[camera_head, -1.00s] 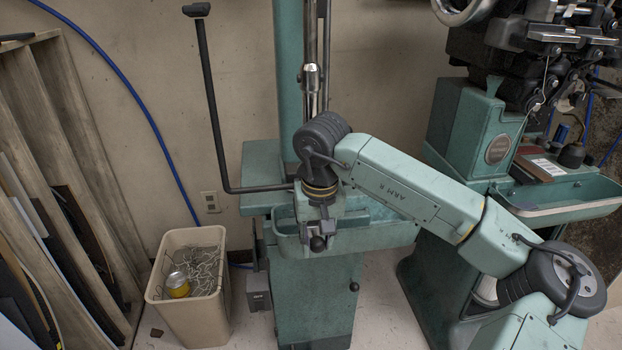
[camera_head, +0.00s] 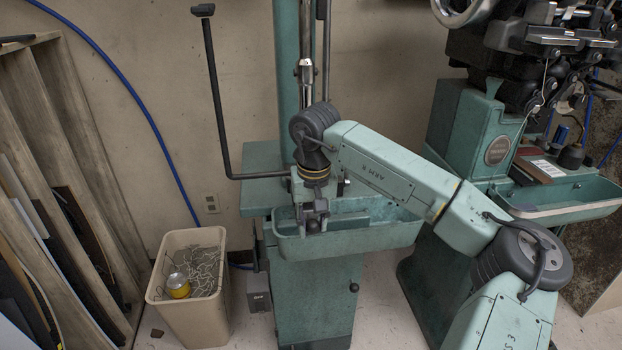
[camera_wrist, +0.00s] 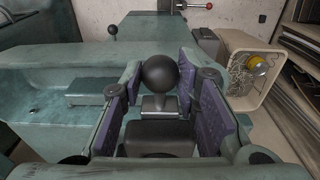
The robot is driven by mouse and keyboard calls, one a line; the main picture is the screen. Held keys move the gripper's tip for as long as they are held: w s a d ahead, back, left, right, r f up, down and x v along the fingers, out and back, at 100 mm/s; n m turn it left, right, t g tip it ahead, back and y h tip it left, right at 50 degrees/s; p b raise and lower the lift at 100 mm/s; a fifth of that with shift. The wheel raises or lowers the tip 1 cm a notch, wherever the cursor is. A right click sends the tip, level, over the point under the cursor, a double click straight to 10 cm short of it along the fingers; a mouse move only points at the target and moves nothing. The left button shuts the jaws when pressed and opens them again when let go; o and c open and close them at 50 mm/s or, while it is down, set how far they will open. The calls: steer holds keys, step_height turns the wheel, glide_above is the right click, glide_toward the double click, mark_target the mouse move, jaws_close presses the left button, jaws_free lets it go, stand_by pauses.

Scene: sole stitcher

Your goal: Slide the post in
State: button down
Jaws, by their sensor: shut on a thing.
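The post (camera_head: 217,95) is a dark L-shaped bar at the left of the green machine. Its upright has a small pad on top, and its lower arm runs right to the machine's body at my gripper. My gripper (camera_head: 314,217) points down over the front of the machine's tray. In the wrist view, my gripper's purple-padded jaws (camera_wrist: 160,105) stand on both sides of a dark ball knob (camera_wrist: 160,73) on a square base. They are shut on this end of the post. The join between knob and bar is hidden.
The green tray (camera_head: 375,236) lies beneath my gripper. A beige bin (camera_head: 200,325) with wire scraps and a yellow can stands on the floor at left. Boards lean in a wooden rack (camera_head: 95,170). A second green machine (camera_head: 470,130) stands at right. The wall is behind.

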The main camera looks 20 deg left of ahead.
mark_target(309, 209)
steer(key=shift+w+a+p, duration=0.35)
steer(key=shift+w+a, duration=0.4)
steer(key=shift+w, duration=0.3)
steer(key=shift+w+a+p, duration=0.3)
steer(key=shift+w+a, duration=0.4)
steer(key=shift+w, duration=0.3)
steer(key=shift+r, duration=0.1)
steer(key=c, duration=1)
jaws_free()
steer(key=shift+c, duration=0.2)
steer(key=shift+s+d+r+p, duration=0.25)
steer(key=shift+r+p, duration=0.5)
steer(key=shift+r, duration=0.4)
steer(key=shift+s+d+r+p, duration=0.25)
steer(key=shift+r+p, duration=0.45)
steer(key=shift+r, duration=0.45)
steer(key=shift+s+d+r+p, duration=0.15)
steer(key=shift+s+r+p, duration=0.2)
steer(key=shift+r+p, duration=0.6)
steer(key=shift+r, duration=0.2)
steer(key=shift+b, duration=0.3)
